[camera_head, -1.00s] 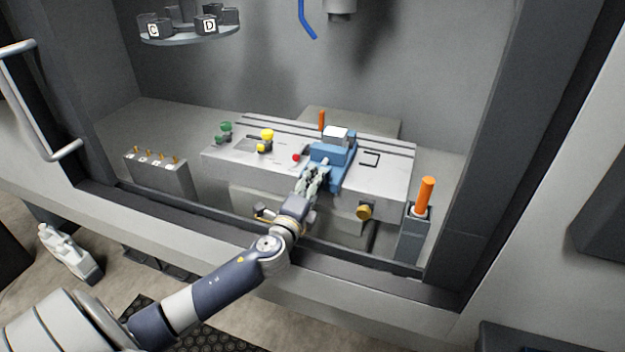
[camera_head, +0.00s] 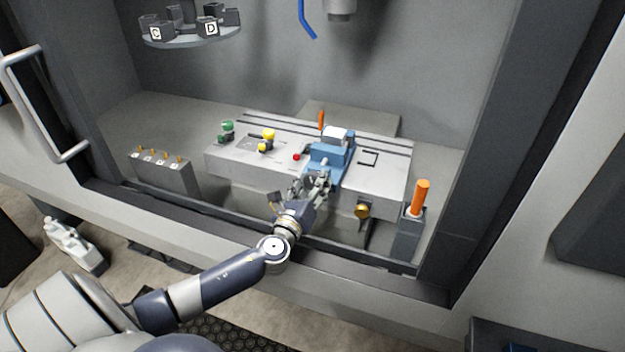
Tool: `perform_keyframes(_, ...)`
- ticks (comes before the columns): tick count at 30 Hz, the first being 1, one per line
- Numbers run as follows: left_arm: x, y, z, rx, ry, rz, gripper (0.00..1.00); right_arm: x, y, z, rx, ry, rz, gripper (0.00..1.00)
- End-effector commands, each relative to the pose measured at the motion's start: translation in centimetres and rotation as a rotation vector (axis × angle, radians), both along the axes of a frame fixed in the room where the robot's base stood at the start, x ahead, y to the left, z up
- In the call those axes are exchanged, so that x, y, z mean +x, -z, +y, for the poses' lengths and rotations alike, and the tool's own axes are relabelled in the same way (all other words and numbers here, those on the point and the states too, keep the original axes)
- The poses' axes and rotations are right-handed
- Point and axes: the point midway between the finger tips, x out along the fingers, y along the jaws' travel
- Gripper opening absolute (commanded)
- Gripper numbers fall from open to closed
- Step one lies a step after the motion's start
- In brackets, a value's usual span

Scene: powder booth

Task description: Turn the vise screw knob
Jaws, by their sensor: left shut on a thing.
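The blue vise (camera_head: 329,157) sits on the grey slotted machine table, with a light block (camera_head: 335,133) between its jaws. My left gripper (camera_head: 323,172) reaches in from the front and is at the near end of the vise. It is shut on the vise screw knob, which its fingers hide almost wholly. My right gripper is not in view.
The machine table (camera_head: 230,160) carries green and yellow knobs and a red one (camera_head: 296,157). A brass knob (camera_head: 362,210) is on the table's front. An orange-handled tool stands in a grey holder (camera_head: 408,236) at right. The front sill (camera_head: 200,217) runs under my arm.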

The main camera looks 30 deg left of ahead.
Motion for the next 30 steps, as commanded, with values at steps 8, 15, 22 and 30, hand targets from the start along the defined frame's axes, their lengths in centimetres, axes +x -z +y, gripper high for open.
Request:
perform_keyframes(8, 0.0, -0.2, 0.0, 0.258, 0.0, 0.064, 0.21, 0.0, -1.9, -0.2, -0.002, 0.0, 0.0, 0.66)
perform_keyframes(15, 0.0, -0.2, 0.0, 0.48, 0.0, 0.118, 0.21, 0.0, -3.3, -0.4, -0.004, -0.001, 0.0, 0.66)
perform_keyframes(22, 0.0, -0.2, 0.0, 0.691, 0.001, 0.169, 0.21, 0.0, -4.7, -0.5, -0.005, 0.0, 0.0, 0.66)
perform_keyframes(30, 0.0, -0.2, 0.0, 0.94, 0.001, 0.228, 0.21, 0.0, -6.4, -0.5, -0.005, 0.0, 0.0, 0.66)
